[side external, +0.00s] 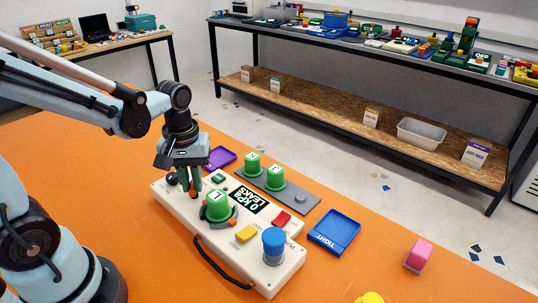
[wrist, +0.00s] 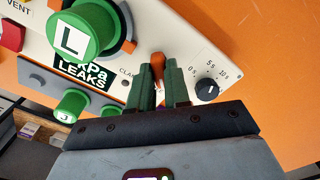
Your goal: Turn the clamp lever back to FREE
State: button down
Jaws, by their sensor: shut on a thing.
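The clamp lever (wrist: 157,62) is a small orange bar on the cream tester box (side external: 213,240). In the wrist view it stands between the two green fingertips of my gripper (wrist: 159,78), which is shut on it. Part of the "CLAMP" label shows beside the fingers; no FREE mark is readable, so the lever's setting cannot be told. In the side view my gripper (side external: 194,188) reaches down to the box's far left part, and the lever is mostly hidden there.
A green part marked L (side external: 217,207) stands close beside my gripper. A black timer dial (wrist: 207,88) is on the other side. A blue knob (side external: 274,246), yellow button (side external: 246,234) and red button (side external: 283,219) are farther along. A blue TIGHT tray (side external: 335,231) lies right.

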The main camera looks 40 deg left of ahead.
aim_at(192, 184)
dwell(0.3)
jog(key=c, duration=1.1)
grip_release()
notch_tip(192, 184, up, 12)
jog(key=shift+r, duration=0.1)
jog(key=d+f+m+t, duration=0.1)
jog(key=m+t, duration=0.1)
jog(key=m, duration=0.1)
jog(key=d+f+m+t, duration=0.1)
jog(key=f+m+t, duration=0.1)
jog(key=m, duration=0.1)
jog(key=d+f+m+t, duration=0.1)
jog(key=m+t, duration=0.2)
jog(key=shift+w+d+f, duration=0.1)
jog(key=shift+d+f, duration=0.2)
jog(key=shift+d, duration=0.05)
